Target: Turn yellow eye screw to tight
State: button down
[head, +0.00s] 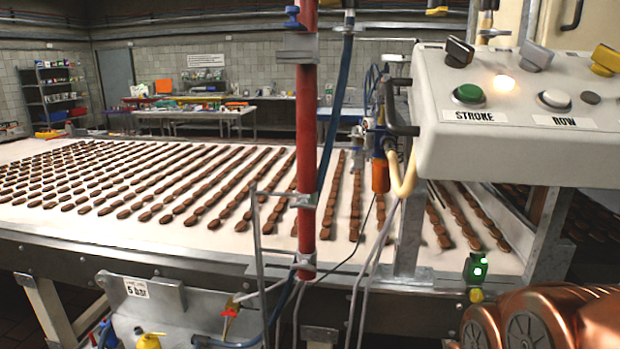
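I cannot tell for certain which part is the yellow eye screw. A yellow piece (150,341) shows at the bottom edge, lower left, in front of the metal plate marked "5 bar" (137,288), and is cut off by the frame. A small yellow knob (476,295) sits below a lit green switch (476,268) on the conveyor's front side. A yellow selector knob (606,60) is on the control box at the right. No eye shape is clear on any of them, and how tight any is cannot be seen. My gripper is not in view.
The conveyor (120,235) carries rows of brown biscuits. A red vertical post (307,150) with hoses and thin rods stands in front. The control box (520,130) with STROKE and ROW buttons overhangs at right. A red-handled valve (229,312) sits low. Shelves (60,95) stand far back.

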aim_at(475, 296)
jog(key=z, duration=0.7)
